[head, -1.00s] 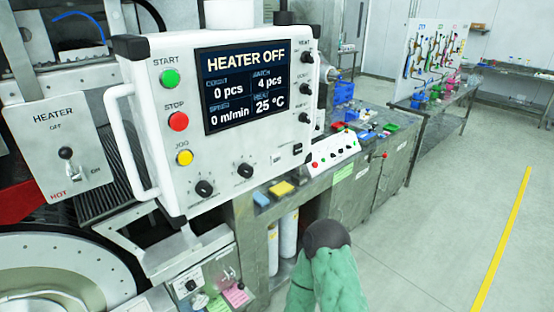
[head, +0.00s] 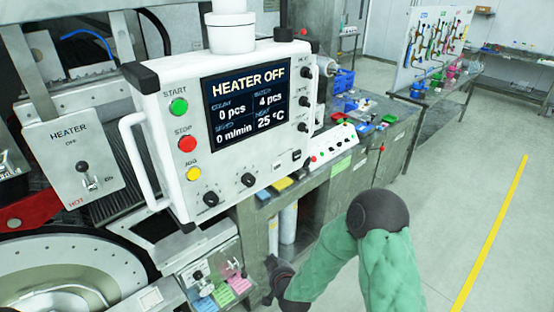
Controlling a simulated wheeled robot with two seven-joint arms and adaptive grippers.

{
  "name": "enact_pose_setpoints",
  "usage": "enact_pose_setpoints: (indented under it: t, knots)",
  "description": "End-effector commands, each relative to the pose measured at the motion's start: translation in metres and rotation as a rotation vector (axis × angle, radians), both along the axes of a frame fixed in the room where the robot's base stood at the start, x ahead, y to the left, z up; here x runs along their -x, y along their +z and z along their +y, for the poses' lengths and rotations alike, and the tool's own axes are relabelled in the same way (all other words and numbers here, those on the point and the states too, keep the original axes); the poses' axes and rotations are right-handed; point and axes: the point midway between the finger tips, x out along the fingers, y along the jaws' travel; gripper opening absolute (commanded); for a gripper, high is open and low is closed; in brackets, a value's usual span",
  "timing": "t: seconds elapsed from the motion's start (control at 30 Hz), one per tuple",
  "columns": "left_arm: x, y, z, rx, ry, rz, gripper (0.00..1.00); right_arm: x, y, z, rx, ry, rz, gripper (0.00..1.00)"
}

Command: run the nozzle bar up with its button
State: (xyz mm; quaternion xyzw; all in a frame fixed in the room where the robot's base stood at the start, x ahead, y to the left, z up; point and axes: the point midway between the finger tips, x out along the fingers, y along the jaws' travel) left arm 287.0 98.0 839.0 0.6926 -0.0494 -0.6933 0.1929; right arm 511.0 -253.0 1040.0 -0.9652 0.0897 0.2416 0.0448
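The control panel (head: 160,137) is a white box with a screen reading HEATER OFF and green START, red STOP and yellow JOG buttons. Below it is a small switch box (head: 190,272) with a toggle and coloured notes. No button labelled for the nozzle bar is readable, and I cannot pick out the nozzle bar. My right arm comes in from the bottom right in a green sleeve. My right gripper (head: 272,280) is dark and sits low, just right of the small switch box and apart from it. Its fingers are too small to judge. My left gripper is out of view.
A heater switch plate (head: 72,160) is at the left, above the round drum (head: 60,260). A second white button panel (head: 333,146) lies on the grey bench behind. The floor (head: 480,190) at the right is clear, with a yellow line.

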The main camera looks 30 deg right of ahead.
Motion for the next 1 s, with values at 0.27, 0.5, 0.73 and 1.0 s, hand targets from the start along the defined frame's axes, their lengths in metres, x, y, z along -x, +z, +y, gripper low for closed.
enact_pose_setpoints:
  t: [0.27,0.5,0.73,1.0]
  knots:
    - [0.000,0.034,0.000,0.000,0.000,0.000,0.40,-0.014,0.115,-0.045,0.164,-0.106,-0.234,0.00]
    - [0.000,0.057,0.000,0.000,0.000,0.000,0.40,-0.009,0.206,-0.077,0.305,-0.210,-0.412,0.00]
    - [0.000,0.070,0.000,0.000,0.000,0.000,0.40,0.002,0.260,-0.096,0.396,-0.284,-0.517,0.00]
    - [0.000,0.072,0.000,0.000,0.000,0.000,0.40,0.006,0.273,-0.100,0.423,-0.307,-0.544,0.00]
